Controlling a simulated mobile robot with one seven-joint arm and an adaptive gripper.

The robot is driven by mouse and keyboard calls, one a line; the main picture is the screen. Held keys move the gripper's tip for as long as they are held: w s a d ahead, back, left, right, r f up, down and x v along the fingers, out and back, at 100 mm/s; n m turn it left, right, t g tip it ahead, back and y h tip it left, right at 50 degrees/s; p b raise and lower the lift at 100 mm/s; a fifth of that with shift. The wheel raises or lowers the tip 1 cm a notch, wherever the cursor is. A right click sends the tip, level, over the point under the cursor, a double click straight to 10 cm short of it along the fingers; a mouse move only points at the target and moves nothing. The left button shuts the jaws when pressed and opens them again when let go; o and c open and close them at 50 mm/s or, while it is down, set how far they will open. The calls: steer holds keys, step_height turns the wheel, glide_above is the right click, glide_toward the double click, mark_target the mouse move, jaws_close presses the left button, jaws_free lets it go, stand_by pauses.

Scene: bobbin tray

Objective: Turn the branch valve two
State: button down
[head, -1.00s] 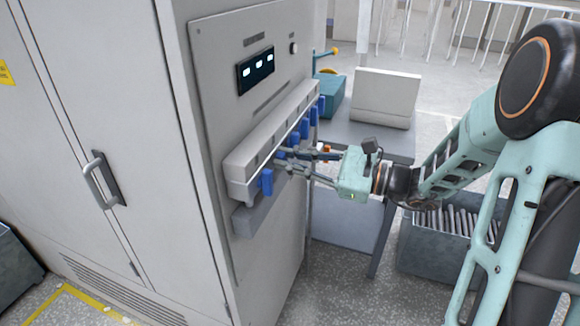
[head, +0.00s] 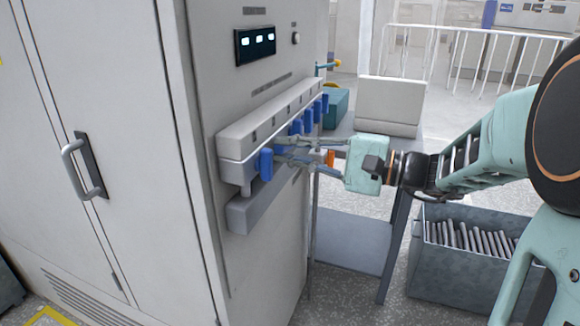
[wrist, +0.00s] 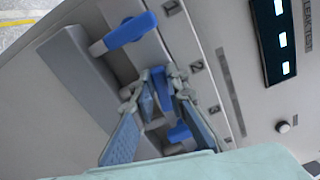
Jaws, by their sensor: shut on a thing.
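A pale grey manifold (head: 238,142) on the cabinet side carries a row of several blue valve handles. The nearest handle (head: 265,165) hangs down at the near end; in the wrist view it (wrist: 130,31) stands clear of my fingers. My gripper (head: 284,152) is shut on the second blue handle from the near end. In the wrist view that handle (wrist: 160,90) shows between my fingertips (wrist: 153,92), partly hidden by them. Another blue handle (wrist: 180,132) lies just beyond my fingers.
A lit display (head: 256,45) and a knob (head: 295,39) are above the manifold. A grey ledge (head: 250,210) runs below it. Behind stand a table with a pale box (head: 388,105) and a teal case (head: 337,108). A metal bin (head: 455,270) with grey pieces stands right.

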steer(key=shift+f+n+b, duration=0.3)
steer(key=shift+n+b, duration=0.8)
steer(key=shift+b, duration=0.3)
steer(key=shift+r, duration=0.1)
steer(key=c, duration=1.9)
jaws_free()
steer(key=shift+c, duration=0.2)
steer(key=v, duration=1.2)
